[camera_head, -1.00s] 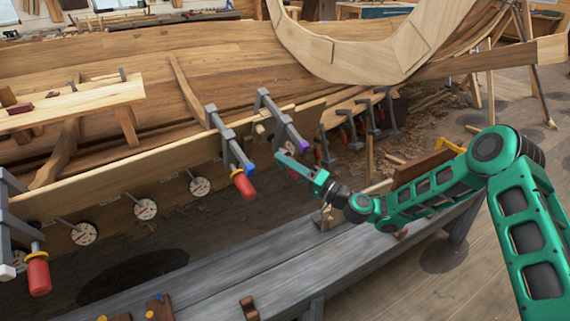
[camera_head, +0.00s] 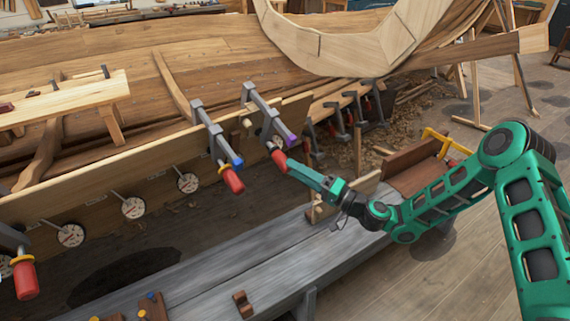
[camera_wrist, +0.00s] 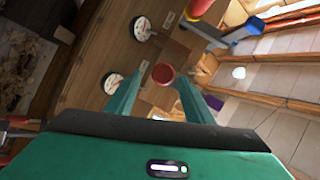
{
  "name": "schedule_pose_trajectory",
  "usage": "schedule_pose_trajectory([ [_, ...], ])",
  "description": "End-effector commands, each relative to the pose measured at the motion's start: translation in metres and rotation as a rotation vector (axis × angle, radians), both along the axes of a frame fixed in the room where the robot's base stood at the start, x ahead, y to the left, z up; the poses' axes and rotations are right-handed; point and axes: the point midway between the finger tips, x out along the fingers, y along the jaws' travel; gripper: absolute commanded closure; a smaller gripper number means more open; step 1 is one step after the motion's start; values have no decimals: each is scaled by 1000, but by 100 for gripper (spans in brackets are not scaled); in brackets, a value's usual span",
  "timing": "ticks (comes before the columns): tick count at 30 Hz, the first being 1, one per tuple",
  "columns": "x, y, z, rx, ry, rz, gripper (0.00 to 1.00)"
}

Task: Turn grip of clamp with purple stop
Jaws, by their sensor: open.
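The clamp with the purple stop (camera_head: 290,140) hangs over the plank edge in the head view. Its red grip (camera_head: 278,157) points down toward my gripper. My gripper (camera_head: 291,164) is open, with its fingertips right at the lower end of that grip. In the wrist view the round end of the red grip (camera_wrist: 163,73) shows between the two fingertips (camera_wrist: 162,79), roughly centred. I cannot tell whether the fingers overlap the grip or stop just short of it; no contact is visible.
A clamp with a blue stop (camera_head: 236,162) and red grip (camera_head: 232,180) stands close on the left. A yellow-stopped clamp (camera_head: 23,262) is farther left. Several dials (camera_head: 187,183) line the plank below. A grey bench (camera_head: 230,265) lies underneath my arm.

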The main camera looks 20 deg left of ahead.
Motion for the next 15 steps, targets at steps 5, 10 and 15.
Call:
schedule_pose_trajectory([
  [5,-4,-18,-4,0,1,-1,52],
  [10,-5,-23,-5,0,-1,0,52],
  [15,-5,-23,-5,0,-1,0,52],
])
